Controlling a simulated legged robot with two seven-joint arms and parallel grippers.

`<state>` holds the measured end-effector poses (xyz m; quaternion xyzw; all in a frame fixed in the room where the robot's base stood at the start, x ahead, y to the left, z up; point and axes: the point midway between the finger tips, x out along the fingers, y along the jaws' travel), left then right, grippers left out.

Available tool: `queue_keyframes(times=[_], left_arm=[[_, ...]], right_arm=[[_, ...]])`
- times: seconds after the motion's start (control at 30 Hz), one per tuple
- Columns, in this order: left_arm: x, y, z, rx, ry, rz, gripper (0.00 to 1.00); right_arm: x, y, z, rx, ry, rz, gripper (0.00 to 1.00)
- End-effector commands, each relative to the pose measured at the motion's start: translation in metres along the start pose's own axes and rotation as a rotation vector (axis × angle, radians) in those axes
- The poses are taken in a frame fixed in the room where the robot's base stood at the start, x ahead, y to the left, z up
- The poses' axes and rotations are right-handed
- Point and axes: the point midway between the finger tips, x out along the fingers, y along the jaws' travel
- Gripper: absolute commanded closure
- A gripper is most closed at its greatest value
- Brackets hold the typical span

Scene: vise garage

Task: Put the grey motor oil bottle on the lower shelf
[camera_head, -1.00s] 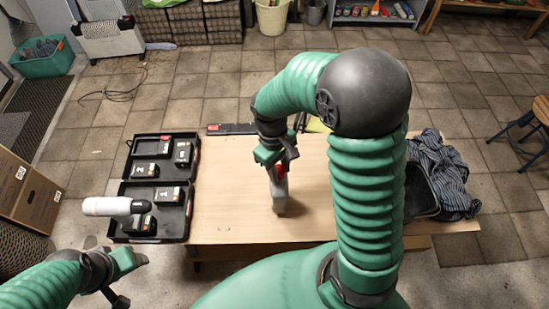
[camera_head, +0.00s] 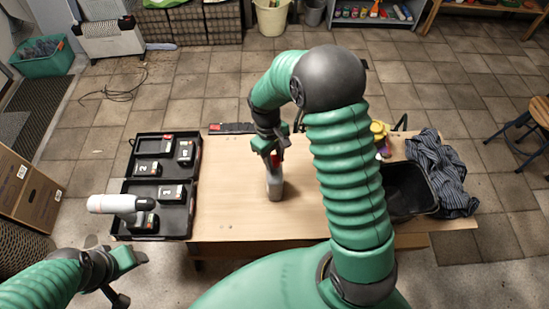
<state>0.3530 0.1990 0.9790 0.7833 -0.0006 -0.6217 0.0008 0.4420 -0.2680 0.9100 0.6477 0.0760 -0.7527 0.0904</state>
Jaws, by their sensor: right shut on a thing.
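The grey bottle (camera_head: 275,184) with a red part near its top is upright over the middle of the wooden table. My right gripper (camera_head: 274,156) is shut on its top from above. I cannot tell whether its base touches the table. My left gripper (camera_head: 133,279) is at the lower left, in front of the table, with its fingers apart and empty. A low shelf unit (camera_head: 372,20) with several colourful items stands on the floor at the far back. Whether it is the lower shelf of the task is unclear.
Black trays (camera_head: 188,216) with several batteries and a white-and-black tool (camera_head: 112,204) lie at the table's left. A black bin (camera_head: 410,190), striped cloth (camera_head: 445,175) and yellow item (camera_head: 379,132) are at the right. The wooden table (camera_head: 230,180) is clear around the bottle.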

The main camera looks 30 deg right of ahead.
Motion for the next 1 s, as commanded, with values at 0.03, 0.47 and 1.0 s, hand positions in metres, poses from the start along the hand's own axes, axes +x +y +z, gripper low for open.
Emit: queue_keyframes(times=[0.03, 0.47, 1.0], left_arm=[[0.000, 0.000, 0.000, 0.000, 0.000, 0.000, 0.40], [0.001, 0.000, 0.000, 0.000, 0.000, 0.000, 0.40], [0.000, 0.000, 0.000, 0.000, 0.000, 0.000, 0.40]], right_arm=[[-0.001, 0.001, 0.000, 0.001, 0.002, 0.000, 1.00], [0.002, 0.001, 0.000, 0.001, 0.000, -0.001, 0.44], [-0.046, 0.001, -0.002, 0.002, 0.007, 0.002, 0.44]])
